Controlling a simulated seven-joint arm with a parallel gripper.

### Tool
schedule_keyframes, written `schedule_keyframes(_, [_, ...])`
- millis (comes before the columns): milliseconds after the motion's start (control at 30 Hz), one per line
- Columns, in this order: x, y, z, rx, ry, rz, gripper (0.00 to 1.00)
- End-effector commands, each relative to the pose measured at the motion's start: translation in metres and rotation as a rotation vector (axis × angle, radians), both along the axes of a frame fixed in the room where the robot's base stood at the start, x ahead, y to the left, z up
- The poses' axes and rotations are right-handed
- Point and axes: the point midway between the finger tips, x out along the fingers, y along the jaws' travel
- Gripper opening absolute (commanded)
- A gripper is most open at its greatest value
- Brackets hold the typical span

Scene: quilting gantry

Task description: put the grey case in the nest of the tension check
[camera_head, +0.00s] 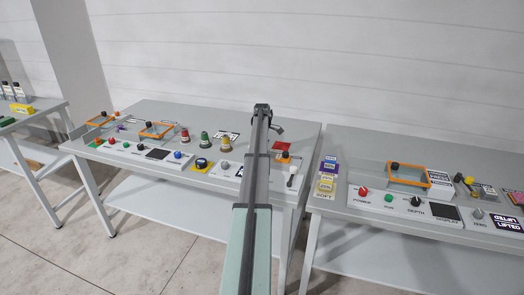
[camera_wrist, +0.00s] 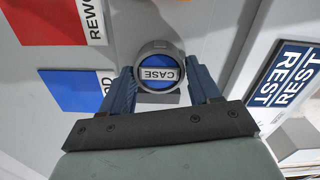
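The grey case (camera_wrist: 158,46) is round, with a blue top lettered CASE. In the wrist view it sits between the fingertips of my gripper (camera_wrist: 160,82). A finger stands close along each side of it; whether they press on it is not clear. A grey block (camera_wrist: 160,98) shows just below the case. In the head view my arm hides the case and the fingertips. No label naming the tension check is readable, and I cannot pick out its nest.
A red REWORK card (camera_wrist: 55,20) and a blue card (camera_wrist: 75,90) lie left of my gripper; a REST sign (camera_wrist: 285,78) is right. The middle table (camera_head: 190,112) holds knobs, cones and orange frames. A gap separates it from the right table (camera_head: 350,150), which carries a control panel (camera_head: 400,204).

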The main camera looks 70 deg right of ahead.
Motion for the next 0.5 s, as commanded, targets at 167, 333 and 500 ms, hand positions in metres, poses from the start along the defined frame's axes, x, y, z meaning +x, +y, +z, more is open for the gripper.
schedule_keyframes(167, [0.0000, 0.0000, 0.0002, 0.000, 0.000, 0.000, 0.79])
schedule_keyframes(333, [0.0000, 0.0000, 0.0003, 0.000, 0.000, 0.000, 0.81])
schedule_keyframes(500, [0.0000, -0.0002, 0.0039, -0.001, 0.000, 0.000, 0.81])
